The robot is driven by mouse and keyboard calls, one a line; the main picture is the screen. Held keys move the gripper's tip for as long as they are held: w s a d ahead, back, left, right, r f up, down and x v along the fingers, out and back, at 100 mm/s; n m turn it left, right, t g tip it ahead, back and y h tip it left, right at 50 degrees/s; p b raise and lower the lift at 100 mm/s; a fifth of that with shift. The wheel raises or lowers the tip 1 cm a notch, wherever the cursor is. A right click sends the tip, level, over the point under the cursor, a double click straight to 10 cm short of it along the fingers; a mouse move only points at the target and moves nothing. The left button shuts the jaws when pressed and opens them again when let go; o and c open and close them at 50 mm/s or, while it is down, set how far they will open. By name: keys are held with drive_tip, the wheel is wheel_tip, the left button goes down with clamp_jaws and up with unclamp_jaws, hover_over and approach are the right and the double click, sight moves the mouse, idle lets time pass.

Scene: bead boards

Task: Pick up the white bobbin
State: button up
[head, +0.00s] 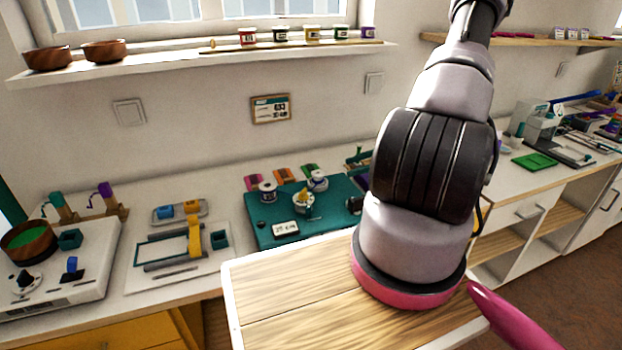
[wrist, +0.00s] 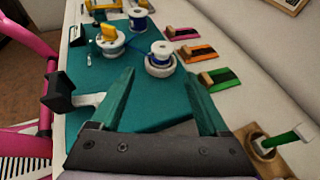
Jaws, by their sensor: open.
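Two white bobbins wound with dark blue thread are at the teal mat. One bobbin (head: 267,188) stands on the mat's left part; it is the far one in the wrist view (wrist: 138,20). The other bobbin (head: 318,178) sits on a round white base (wrist: 160,67); it is the nearer one in the wrist view (wrist: 161,50). My gripper (wrist: 158,73) is open and empty, its teal fingers pointing over the mat. The nearer bobbin shows just beyond and between the fingertips, apart from them. In the head view my arm hides the gripper.
The teal mat (head: 345,198) also holds a white round piece with a yellow part (wrist: 110,42) and a white label card (head: 286,228). Pink (wrist: 180,33), orange (wrist: 198,52) and green (wrist: 219,77) pads line the wall side. A black-ended stand (wrist: 60,92) is at the mat's edge.

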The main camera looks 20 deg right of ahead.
sight(323, 173)
drive_tip(key=x, duration=1)
drive_tip(key=shift+w+a+f, duration=0.15)
drive_tip(key=shift+w+a, duration=0.1)
drive_tip(key=shift+w, duration=0.1)
clamp_jaws()
